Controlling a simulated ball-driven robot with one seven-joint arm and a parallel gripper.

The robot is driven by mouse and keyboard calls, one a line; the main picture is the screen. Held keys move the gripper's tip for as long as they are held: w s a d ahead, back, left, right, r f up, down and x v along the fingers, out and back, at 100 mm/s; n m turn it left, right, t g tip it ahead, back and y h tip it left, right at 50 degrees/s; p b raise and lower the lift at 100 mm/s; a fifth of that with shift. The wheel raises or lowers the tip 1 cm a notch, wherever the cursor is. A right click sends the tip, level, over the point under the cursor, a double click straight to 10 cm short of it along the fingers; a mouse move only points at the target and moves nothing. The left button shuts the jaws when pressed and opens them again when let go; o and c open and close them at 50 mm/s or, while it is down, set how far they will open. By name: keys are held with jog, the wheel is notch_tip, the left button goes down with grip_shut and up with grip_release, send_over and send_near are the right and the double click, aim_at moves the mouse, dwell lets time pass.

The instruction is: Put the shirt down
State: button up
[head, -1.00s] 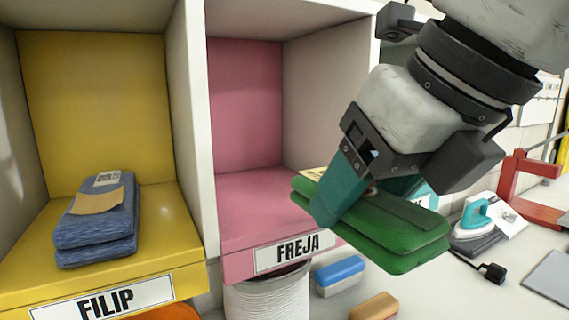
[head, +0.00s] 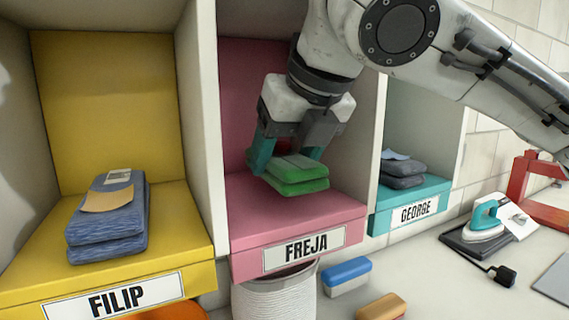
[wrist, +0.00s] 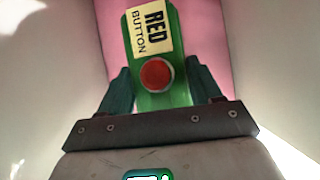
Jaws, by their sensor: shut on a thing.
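The folded green shirt (head: 297,174) is inside the pink FREJA compartment (head: 290,212), close over its floor; I cannot tell whether it touches. My gripper (head: 290,150) is shut on the shirt, one teal finger at each side. In the wrist view the shirt (wrist: 180,90) lies between the fingers of my gripper (wrist: 165,88), with a round red button and a label reading "RED BUTTON". The shirt's far end is partly out of the wrist picture.
The yellow FILIP compartment (head: 40,275) holds a folded blue garment (head: 110,225). The teal GEORGE compartment (head: 435,192) holds dark folded clothes (head: 402,175). White divider walls stand close on both sides. An iron (head: 485,220) and two brushes or blocks (head: 346,272) lie on the counter.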

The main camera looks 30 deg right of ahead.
jog(key=shift+w+f, duration=0.15)
jog(key=shift+f, duration=0.6)
jog(key=shift+f, duration=0.15)
jog(key=shift+f, duration=0.35)
jog(key=shift+f, duration=0.1)
jog(key=o, duration=1.1)
